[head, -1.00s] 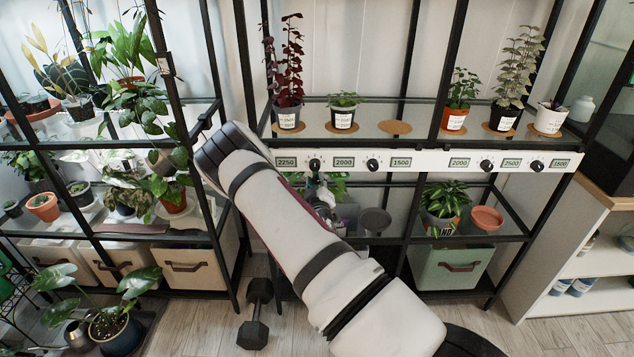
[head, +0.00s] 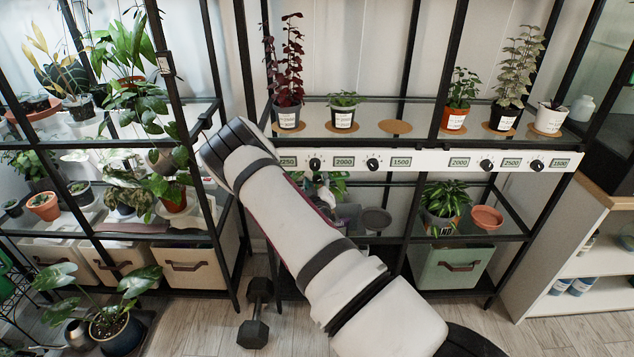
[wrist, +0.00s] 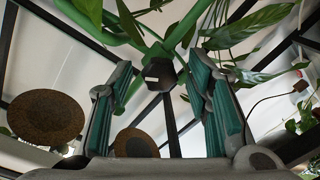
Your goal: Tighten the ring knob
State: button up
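In the wrist view, a dark, faceted knob (wrist: 158,74) with a small pale mark sits where green rods (wrist: 150,42) meet; I take it for the ring knob. My gripper (wrist: 162,84) is open, with one teal-padded finger on each side of the knob. Gaps show between the knob and both fingers, so it is not gripped. In the head view, my arm covers most of this area, and the knob and the gripper's fingers cannot be made out.
Green leaves hang around the rods in the wrist view, close to the fingers. Brown round mats (wrist: 45,117) lie to the left. In the head view, a white dial strip (head: 420,162) runs along the shelf front, and a dumbbell (head: 256,312) lies on the floor.

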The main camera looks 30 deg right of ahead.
jog(key=v, duration=1.2)
jog(key=shift+f, duration=0.1)
